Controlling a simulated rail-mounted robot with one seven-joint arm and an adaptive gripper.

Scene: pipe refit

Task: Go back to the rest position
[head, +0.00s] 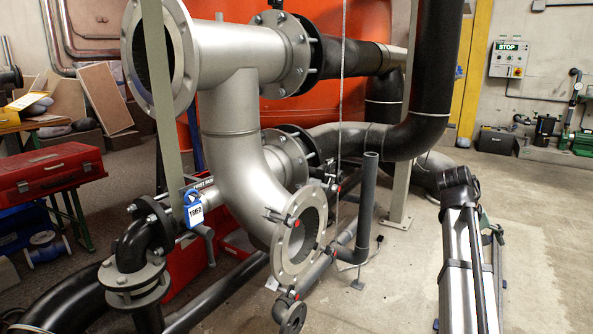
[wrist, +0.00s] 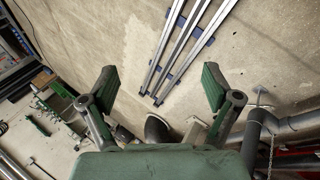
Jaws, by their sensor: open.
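My gripper (wrist: 158,84) shows in the wrist view with its two green-padded fingers wide apart. Nothing is between them. Bare concrete floor and pipework lie beyond the fingertips.
Black pipes (head: 428,90) run behind the silver one. A red toolbox (head: 48,175) sits at the far left. Silver bars (wrist: 190,45) lie on the floor in the wrist view. Floor at the right (head: 540,220) is clear.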

